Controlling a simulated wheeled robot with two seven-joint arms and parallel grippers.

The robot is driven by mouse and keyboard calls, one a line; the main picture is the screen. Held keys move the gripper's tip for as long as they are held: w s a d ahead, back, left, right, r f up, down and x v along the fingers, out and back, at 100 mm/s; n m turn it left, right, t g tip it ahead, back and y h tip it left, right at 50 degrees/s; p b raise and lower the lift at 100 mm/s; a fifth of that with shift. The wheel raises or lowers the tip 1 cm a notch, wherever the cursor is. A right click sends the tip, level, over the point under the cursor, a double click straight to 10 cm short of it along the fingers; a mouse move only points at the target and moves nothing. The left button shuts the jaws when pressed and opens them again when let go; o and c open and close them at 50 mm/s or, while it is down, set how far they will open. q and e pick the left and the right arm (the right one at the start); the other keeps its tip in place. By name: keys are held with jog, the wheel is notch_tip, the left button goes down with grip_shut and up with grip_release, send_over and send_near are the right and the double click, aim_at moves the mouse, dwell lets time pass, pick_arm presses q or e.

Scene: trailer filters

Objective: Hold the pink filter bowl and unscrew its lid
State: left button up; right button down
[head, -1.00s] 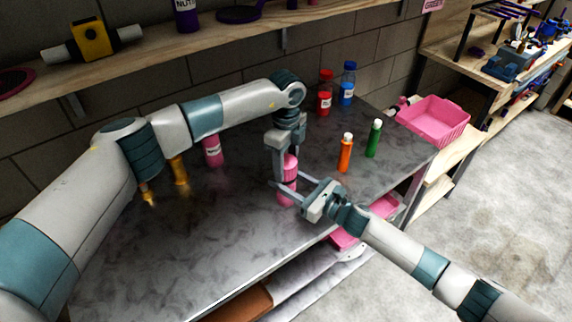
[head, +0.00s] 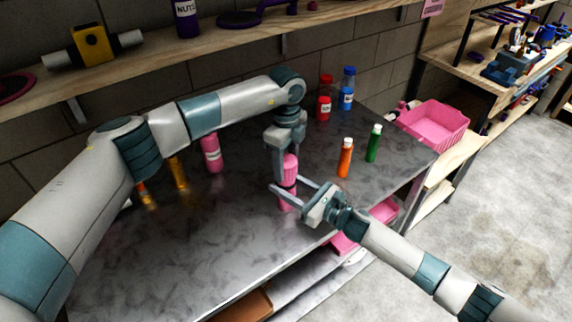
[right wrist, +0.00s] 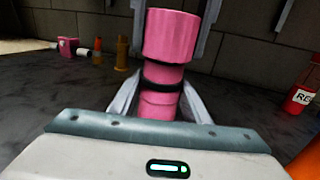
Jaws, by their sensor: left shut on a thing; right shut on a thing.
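The pink filter bowl (head: 287,199) stands upright on the dark worktop near its front edge, with its pink lid (head: 290,164) on top. In the right wrist view, the wide ribbed lid (right wrist: 172,40) sits above the narrower bowl (right wrist: 158,110), which has a black ring around it. My left gripper (head: 287,172) points down from above and is shut on the lid, a finger on either side. My right gripper (head: 287,186) reaches in from the front right and is shut on the bowl below the lid. The fingers hide parts of both.
Orange (head: 345,160) and green (head: 373,145) bottles stand to the right; red (head: 324,105) and blue (head: 347,92) ones are at the back. A pink bin (head: 432,126) is beyond the right end.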

aim_at(286, 160)
pick_arm(q)
jog(key=shift+r, duration=2)
pick_arm(e)
jog(key=c, duration=0.9)
grip_release()
pick_arm(q)
notch_tip(286, 160, down, 3)
jog(key=b, duration=0.3)
jog(key=shift+f, duration=0.1)
pick_arm(e)
jog(key=v, duration=1)
jog(key=shift+s+d+f, duration=0.15)
jog(key=shift+s+d, duration=0.15)
pick_arm(q)
jog(key=shift+f, duration=0.1)
pick_arm(e)
jog(key=shift+s+d, duration=0.35)
jog(key=shift+d, duration=0.1)
